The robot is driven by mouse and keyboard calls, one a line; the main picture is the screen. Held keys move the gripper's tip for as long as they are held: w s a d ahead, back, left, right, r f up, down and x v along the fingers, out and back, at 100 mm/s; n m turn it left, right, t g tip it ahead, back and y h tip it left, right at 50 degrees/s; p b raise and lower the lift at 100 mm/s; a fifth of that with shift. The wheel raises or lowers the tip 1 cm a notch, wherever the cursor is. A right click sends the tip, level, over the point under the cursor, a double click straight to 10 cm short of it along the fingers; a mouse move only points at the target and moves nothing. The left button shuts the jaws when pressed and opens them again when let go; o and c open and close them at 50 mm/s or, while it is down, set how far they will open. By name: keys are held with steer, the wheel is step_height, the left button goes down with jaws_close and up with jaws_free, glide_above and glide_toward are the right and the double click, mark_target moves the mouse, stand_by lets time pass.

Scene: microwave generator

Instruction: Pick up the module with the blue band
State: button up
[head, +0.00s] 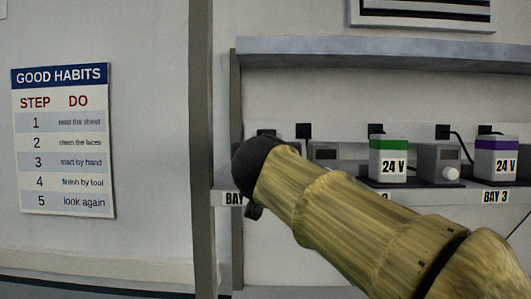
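No module with a blue band shows in the head view. A white module with a green band (388,161) and a "24 V" label stands at bay 2. A similar white module with a purple band (496,159) stands at bay 3. My yellow arm reaches from the lower right and covers much of bay 1. A small dark part (255,212) shows under the arm's black end and may belong to my gripper. Its fingers cannot be made out, nor whether it holds anything.
The modules stand on a shelf (448,203) with bay labels. Grey units with knobs, one of them (438,162) between the two modules, and black sockets with cables stand behind. An upper shelf (390,52) hangs above. A grey post (202,120) and a wall poster (63,140) are at left.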

steer(key=shift+s, duration=0.2)
steer(key=shift+a, duration=0.1)
steer(key=shift+w, duration=0.15)
steer(key=c, duration=1.2)
steer(key=shift+r, duration=0.1)
step_height(320, 180, up, 9)
steer(key=shift+w+f+p, duration=0.15)
steer(key=shift+f+p, duration=0.05)
steer(key=shift+p, duration=0.8)
steer(key=shift+s+r, duration=0.2)
steer(key=shift+r, duration=0.4)
steer(key=shift+w, duration=0.1)
